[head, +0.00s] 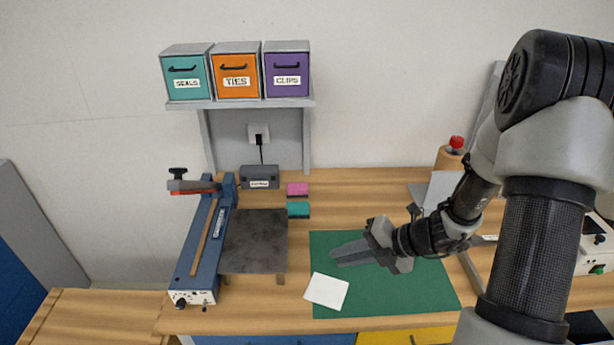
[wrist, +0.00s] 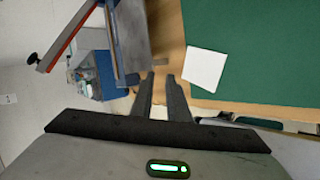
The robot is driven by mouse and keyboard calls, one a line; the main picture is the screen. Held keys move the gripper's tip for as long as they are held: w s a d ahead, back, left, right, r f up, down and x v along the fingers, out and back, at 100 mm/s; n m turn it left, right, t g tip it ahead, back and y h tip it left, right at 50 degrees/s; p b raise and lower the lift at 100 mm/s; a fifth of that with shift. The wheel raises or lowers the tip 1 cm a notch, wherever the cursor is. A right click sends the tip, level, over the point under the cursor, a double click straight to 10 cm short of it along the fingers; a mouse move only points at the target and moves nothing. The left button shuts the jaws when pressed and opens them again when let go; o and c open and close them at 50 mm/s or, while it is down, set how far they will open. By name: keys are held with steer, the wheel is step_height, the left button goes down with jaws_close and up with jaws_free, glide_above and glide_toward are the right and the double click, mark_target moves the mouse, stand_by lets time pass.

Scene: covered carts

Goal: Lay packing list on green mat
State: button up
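A white sheet, the packing list (head: 326,290), lies flat on the front left part of the green mat (head: 420,285), its left edge close to the mat's left edge. The sheet also shows in the wrist view (wrist: 205,68), on the corner of the mat (wrist: 265,60). My gripper (head: 333,256) is above the mat, behind the sheet in the head view, and points left. In the wrist view its two fingers (wrist: 160,78) are apart with nothing between them. The sheet is clear of the fingers.
A blue sealer (head: 205,240) with a dark plate (head: 254,240) stands left of the mat. Pink (head: 297,189) and teal (head: 298,209) blocks sit behind. Seals, ties and clips drawers (head: 236,75) are on a shelf above.

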steer(key=s+a+r+n+g+h, duration=0.15)
steer(key=s+r+n, duration=0.25)
steer(key=r+n, duration=0.55)
steer(key=s+a+r+n+h, duration=0.15)
steer(key=s+r+n, duration=0.4)
steer(key=n, duration=0.75)
steer(key=s+d+r+n+t+h, duration=0.1)
steer(key=s+d+r+n+h, duration=0.2)
steer(key=n, duration=0.6)
steer(key=s+d+r+n+t+h, duration=0.2)
steer(key=s+r+n, duration=0.4)
steer(key=n, duration=0.3)
steer(key=shift+d+r+h, duration=0.45)
steer(key=shift+d+h, duration=0.05)
steer(key=shift+d, duration=0.25)
steer(key=shift+a+n, duration=0.1)
steer(key=shift+n, duration=0.15)
